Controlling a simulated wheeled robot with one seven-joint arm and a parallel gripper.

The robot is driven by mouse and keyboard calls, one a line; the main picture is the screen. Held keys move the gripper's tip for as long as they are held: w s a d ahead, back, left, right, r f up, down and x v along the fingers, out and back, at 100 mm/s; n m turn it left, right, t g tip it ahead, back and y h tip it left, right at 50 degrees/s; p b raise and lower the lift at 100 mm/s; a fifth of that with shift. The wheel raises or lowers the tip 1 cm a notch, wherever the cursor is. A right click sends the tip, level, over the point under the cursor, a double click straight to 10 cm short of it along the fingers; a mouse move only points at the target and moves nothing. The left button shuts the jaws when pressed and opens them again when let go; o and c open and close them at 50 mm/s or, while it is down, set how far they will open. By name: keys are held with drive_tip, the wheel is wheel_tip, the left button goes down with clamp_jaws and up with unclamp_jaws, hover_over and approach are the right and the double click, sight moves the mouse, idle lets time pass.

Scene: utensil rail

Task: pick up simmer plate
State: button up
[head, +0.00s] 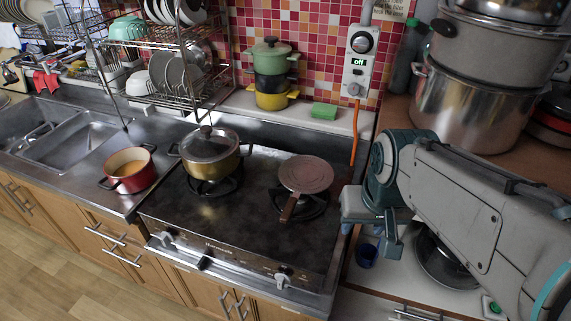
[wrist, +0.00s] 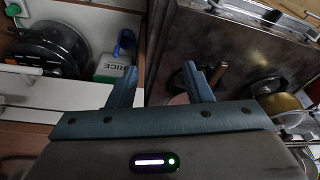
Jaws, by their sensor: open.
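The simmer plate (head: 306,173) is a round, flat, reddish-brown disc with a brown handle pointing toward the front of the stove. It lies on the right burner of the stove (head: 240,221). In the wrist view, a pinkish part of it (wrist: 180,99) shows beside my right-hand finger, which hides some of it. My gripper (head: 390,236) is to the right of the stove, apart from the plate. In the wrist view, my gripper (wrist: 160,72) has its two blue-grey fingers spread, with nothing held between them.
A lidded gold pot (head: 211,153) stands on the left burner, with a red pot (head: 129,169) left of it. A blue cup (head: 366,256) and dark round cookware (head: 446,260) are below my arm. A big steel pot (head: 478,108) stands behind it. An orange hose (head: 355,135) hangs behind the stove.

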drive_tip(key=w+a+r+m+g, duration=0.2)
drive_tip(key=w+a, duration=0.2)
drive_tip(key=w, duration=0.8)
drive_tip(key=m+p, duration=0.2)
hover_over(295, 190)
drive_tip(key=s, duration=0.3)
wheel_tip(295, 190, down, 3)
drive_tip(key=shift+g, duration=0.4)
drive_tip(key=f, duration=0.8)
drive_tip(key=shift+w+d+f, duration=0.1)
drive_tip(key=shift+w+f, duration=0.1)
drive_tip(key=shift+w+f+p, duration=0.1)
drive_tip(key=shift+f+p, duration=0.8)
drive_tip(key=shift+f, duration=1.65)
clamp_jaws()
